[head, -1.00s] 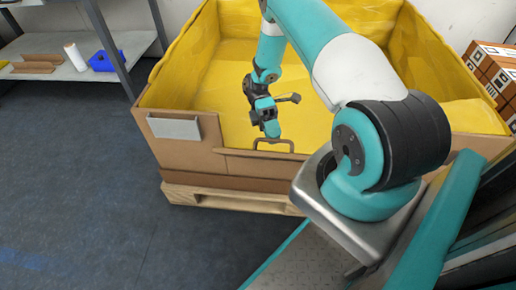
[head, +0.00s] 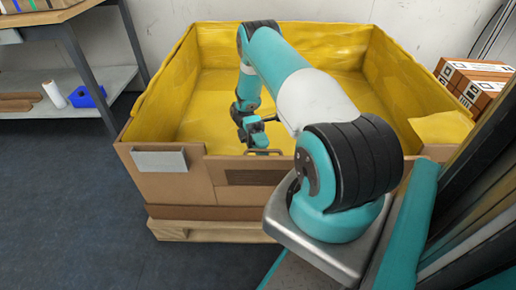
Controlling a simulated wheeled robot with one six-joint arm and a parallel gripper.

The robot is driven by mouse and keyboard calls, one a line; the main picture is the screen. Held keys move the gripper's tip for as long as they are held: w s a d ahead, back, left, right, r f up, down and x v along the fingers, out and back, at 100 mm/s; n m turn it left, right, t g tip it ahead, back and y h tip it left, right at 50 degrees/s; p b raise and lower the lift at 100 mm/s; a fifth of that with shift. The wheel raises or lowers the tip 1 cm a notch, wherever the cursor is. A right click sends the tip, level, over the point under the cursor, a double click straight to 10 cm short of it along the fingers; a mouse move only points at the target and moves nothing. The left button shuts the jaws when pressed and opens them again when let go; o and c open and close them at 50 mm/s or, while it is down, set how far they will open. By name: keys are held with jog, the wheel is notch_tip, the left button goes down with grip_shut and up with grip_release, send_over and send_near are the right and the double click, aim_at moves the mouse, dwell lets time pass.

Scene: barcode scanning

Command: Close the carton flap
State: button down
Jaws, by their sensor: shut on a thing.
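The large cardboard carton (head: 180,190) has a yellow liner and an open top. Its flap (head: 232,165) is in the front wall, with a dark rectangular area (head: 257,178) below the upper edge. A thin handle (head: 268,152) stands at the flap's top edge. My gripper (head: 257,146) points down at the handle and is shut on it. The fingertips are small and partly merge with the handle, so the exact grip is hard to see. My arm hides the right part of the front wall.
The carton stands on a wooden pallet (head: 215,231). A grey plate (head: 160,160) is on the front wall's left. A shelf (head: 115,82) with a blue bin (head: 88,96) and a white roll (head: 54,94) is at left. Brown boxes (head: 475,82) stand at right. The floor at front left is clear.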

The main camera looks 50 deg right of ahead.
jog(key=shift+w+d+f, duration=0.15)
jog(key=shift+w+f, duration=0.05)
jog(key=shift+f, duration=0.5)
jog(key=shift+w, duration=0.15)
jog(key=c, duration=1.2)
grip_release()
jog(key=shift+o, duration=0.2)
